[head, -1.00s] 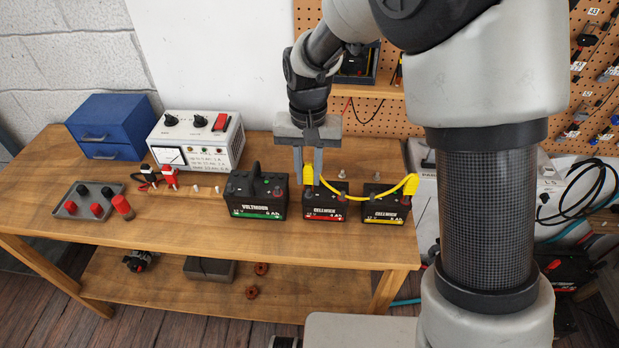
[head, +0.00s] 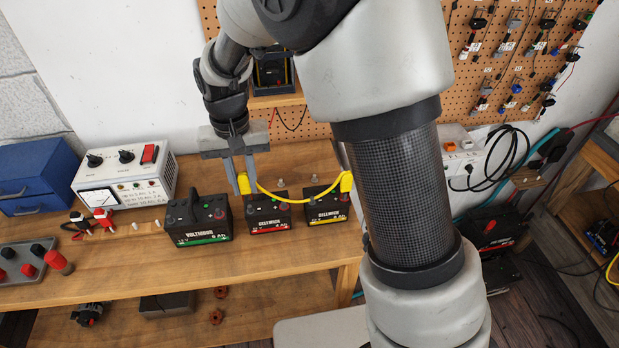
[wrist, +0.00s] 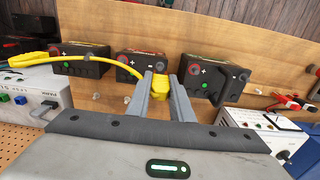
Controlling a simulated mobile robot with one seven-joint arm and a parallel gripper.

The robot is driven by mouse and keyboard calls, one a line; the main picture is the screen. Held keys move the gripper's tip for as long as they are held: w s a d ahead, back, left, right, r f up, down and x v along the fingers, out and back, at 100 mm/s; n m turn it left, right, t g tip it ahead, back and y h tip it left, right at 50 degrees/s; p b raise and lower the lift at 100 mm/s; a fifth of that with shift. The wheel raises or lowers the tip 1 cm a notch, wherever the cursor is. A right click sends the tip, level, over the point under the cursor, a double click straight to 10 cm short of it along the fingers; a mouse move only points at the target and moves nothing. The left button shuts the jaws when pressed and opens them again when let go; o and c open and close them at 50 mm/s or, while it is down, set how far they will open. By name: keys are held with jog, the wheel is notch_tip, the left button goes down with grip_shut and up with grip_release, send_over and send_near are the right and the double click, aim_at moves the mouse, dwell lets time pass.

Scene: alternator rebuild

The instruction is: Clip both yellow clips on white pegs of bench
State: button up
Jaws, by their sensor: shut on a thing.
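My gripper (head: 238,187) is shut on one yellow clip (head: 244,183), at the left end of the red-labelled battery (head: 267,214). In the wrist view the clip (wrist: 158,86) sits between the fingertips (wrist: 160,88); I cannot tell whether it touches the battery. A yellow cable (head: 295,196) runs from it to the second yellow clip (head: 346,181), at the right end of the yellow-labelled battery (head: 327,205). Small pale pegs stand on the bench, one behind the red-labelled battery (head: 280,183) and a white one near the red clips (head: 134,226).
A larger green-labelled battery (head: 198,220) stands just left of my gripper. Farther left are a white meter box (head: 125,180), red clips (head: 103,219), a grey terminal tray (head: 20,275) and blue drawers (head: 35,172).

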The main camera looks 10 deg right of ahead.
jog(key=w+d+p, duration=0.4)
jog(key=w+d, duration=1.1)
jog(key=d, duration=0.3)
jog(key=b, duration=0.6)
send_over(315, 175)
notch_tip(315, 175, down, 9)
jog(key=shift+f, duration=0.35)
jog(key=shift+f, duration=0.1)
jog(key=shift+f+b, duration=0.95)
jog(key=shift+f, duration=0.2)
jog(key=o, duration=0.8)
jog(key=shift+o, duration=0.2)
